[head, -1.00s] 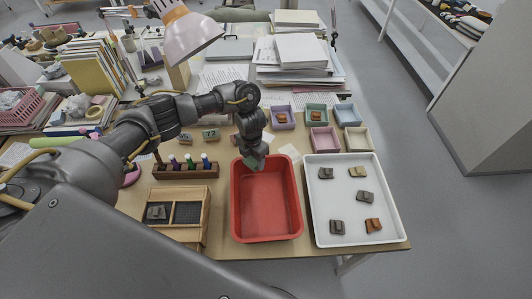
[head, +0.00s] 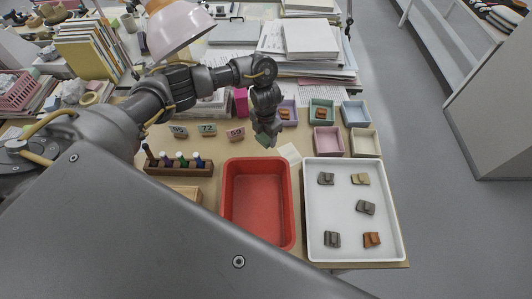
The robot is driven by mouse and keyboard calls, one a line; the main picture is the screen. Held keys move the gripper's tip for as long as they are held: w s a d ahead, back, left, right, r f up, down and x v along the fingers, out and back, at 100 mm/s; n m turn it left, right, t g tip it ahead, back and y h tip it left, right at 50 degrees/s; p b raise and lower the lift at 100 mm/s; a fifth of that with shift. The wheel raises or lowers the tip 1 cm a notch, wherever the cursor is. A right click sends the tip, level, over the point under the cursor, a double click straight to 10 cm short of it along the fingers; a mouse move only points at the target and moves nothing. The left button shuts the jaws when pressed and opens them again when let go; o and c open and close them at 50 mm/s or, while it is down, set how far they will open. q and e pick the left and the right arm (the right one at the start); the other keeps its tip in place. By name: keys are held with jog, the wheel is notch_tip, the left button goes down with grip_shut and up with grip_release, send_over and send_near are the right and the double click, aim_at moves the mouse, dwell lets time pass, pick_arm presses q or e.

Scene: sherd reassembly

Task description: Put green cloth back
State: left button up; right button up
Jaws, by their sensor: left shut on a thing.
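My left gripper (head: 268,138) is shut on the green cloth (head: 262,140), a small part of which shows at the fingertips. The gripper points down, above the desk just behind the far rim of the red tub (head: 228,205). The rest of the cloth is hidden by the fingers or too small to make out. The red tub looks empty. My right gripper is not in view.
A white tray (head: 318,252) with several sherds stands right of the tub. Small coloured boxes (head: 328,140) stand behind it. A bottle rack (head: 178,169) and number tags (head: 208,130) are left. A pale paper (head: 289,153) lies near the gripper. A lamp (head: 178,27) overhangs the desk.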

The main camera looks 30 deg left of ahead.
pick_arm(q)
jog(key=shift+s+a+f+b, duration=0.15)
jog(key=shift+a+f+b, duration=0.1)
jog(key=shift+f+b, duration=0.25)
jog(key=shift+s+a+f+b, duration=0.15)
jog(key=shift+a+f+b, duration=0.05)
jog(key=shift+f+b, duration=0.25)
jog(key=b, duration=0.4)
send_over(263, 156)
notch_tip(263, 156, down, 4)
jog(key=shift+a+f, duration=0.15)
jog(key=shift+f, duration=0.05)
jog(key=shift+w+f, duration=0.15)
notch_tip(263, 156, down, 4)
jog(key=b, duration=0.3)
jog(key=shift+r, duration=0.25)
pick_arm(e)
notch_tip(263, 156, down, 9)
